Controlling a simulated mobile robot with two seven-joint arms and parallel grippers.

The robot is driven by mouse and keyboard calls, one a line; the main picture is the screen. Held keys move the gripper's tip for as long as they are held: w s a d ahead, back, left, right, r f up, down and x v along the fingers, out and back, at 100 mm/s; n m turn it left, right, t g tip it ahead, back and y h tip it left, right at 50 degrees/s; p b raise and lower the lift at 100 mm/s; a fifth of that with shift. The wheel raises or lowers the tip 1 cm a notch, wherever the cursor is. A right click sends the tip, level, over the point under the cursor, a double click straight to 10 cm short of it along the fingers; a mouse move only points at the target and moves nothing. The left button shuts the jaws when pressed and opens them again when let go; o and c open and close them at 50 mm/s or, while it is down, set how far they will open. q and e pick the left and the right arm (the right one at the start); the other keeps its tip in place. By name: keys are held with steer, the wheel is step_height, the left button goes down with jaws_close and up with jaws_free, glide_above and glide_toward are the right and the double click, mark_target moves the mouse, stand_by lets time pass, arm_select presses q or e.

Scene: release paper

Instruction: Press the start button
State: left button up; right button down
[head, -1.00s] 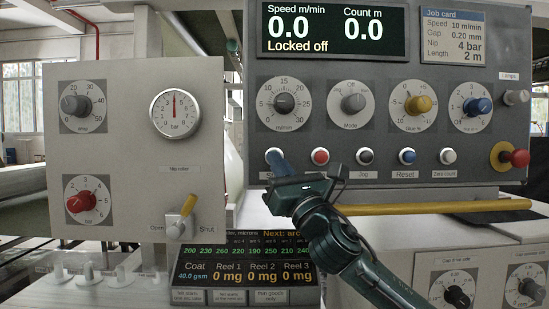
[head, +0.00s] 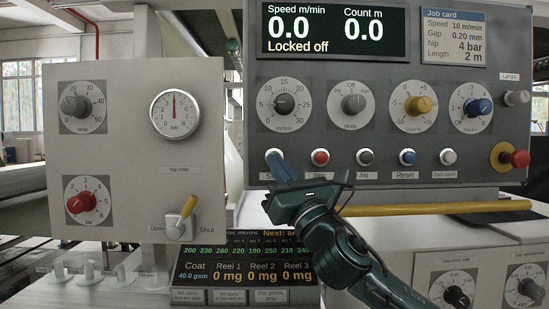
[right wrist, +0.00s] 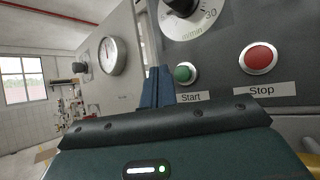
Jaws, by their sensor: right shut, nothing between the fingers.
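The green start button (right wrist: 186,73) sits on the grey control panel above a "Start" label in the right wrist view. In the head view it is mostly hidden behind my right gripper (head: 280,165). The gripper's blue fingers are together and empty, pointing up toward the panel. In the right wrist view the fingers (right wrist: 157,87) stand just left of the button; I cannot tell whether they touch it. My left gripper is not in view.
A red stop button (head: 320,157) is close to the right, then the black jog (head: 365,157) and blue reset (head: 407,157) buttons. A yellow bar (head: 440,207) runs below the panel. The display (head: 333,33) reads "Locked off" and speed 0.0.

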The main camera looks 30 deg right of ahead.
steer(key=s, duration=0.1)
steer(key=s+a, duration=0.1)
steer(key=shift+s+a, duration=0.3)
stand_by(0.7)
steer(key=w+a+f+m+g+y, duration=0.15)
steer(key=f+m, duration=0.25)
steer(key=f, duration=0.5)
steer(key=w+a+f+m+g, duration=0.2)
steer(key=f+m+g, duration=0.1)
steer(key=f, duration=0.5)
steer(key=w+a+f+m+g, duration=0.15)
steer(key=f+m, duration=0.25)
steer(key=f, duration=0.5)
steer(key=s+a+f+m+g+y, duration=0.1)
steer(key=s+a+f+m+g, duration=0.15)
steer(key=f+m, duration=0.45)
steer(key=s+a+f+m+g, duration=0.2)
steer(key=s+f, duration=0.2)
steer(key=f, duration=0.6)
steer(key=s+a+f+m+g, duration=0.2)
steer(key=s+a+f+m, duration=0.1)
steer(key=s+f+m, duration=0.3)
steer(key=s+a+f+m+g, duration=0.2)
steer(key=s+a+f+m, duration=0.1)
steer(key=s+f+m, duration=0.4)
step_height(320, 180, down, 3)
steer(key=s+y, duration=0.1)
steer(key=s, duration=0.1)
steer(key=shift+s+p, duration=0.4)
